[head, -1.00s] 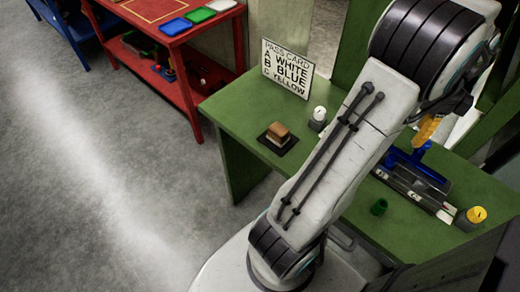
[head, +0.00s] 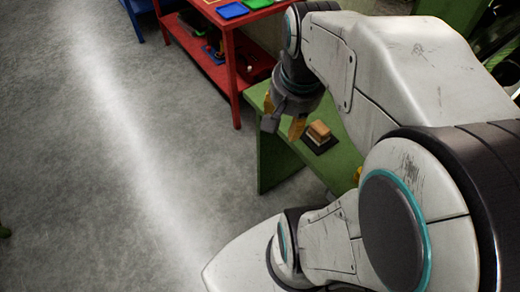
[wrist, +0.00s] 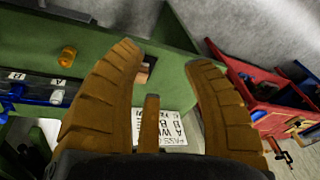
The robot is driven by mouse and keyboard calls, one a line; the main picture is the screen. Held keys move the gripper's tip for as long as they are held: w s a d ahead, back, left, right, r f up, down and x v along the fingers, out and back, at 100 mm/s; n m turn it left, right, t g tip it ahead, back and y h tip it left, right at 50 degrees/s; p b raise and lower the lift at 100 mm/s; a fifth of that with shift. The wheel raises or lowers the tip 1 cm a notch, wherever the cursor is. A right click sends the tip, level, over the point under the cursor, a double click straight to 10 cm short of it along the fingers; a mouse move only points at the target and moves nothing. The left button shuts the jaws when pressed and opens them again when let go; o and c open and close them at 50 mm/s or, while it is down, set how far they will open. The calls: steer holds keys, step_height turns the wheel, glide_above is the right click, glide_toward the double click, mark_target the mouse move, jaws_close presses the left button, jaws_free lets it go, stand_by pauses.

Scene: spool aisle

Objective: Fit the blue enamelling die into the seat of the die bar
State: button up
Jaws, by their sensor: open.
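My gripper (head: 283,126) is open, and nothing shows between its fingers. In the head view it hangs near the left end of the green table, beside a wood-topped block. In the wrist view its tan fingers (wrist: 165,85) are spread. The dark die bar (wrist: 36,84) lies at the left of the wrist view, well apart from the fingers, with tags A and B. My arm hides the bar in the head view.
The wood-topped block (head: 319,130) sits on a dark pad on the green table (head: 344,160). A yellow-orange cylinder (wrist: 68,56) stands beyond the bar. The pass card (wrist: 160,128) is partly hidden. A red shelf table (head: 236,75) stands nearby. Open floor lies left.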

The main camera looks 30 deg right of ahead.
steer(key=s+a+f+n+t+y, duration=0.1)
steer(key=s+a+n, duration=0.2)
steer(key=a+n, duration=0.6)
steer(key=shift+s+f+n, duration=0.2)
steer(key=shift+f+n, duration=0.15)
steer(key=shift+n, duration=0.05)
steer(key=shift+d, duration=0.15)
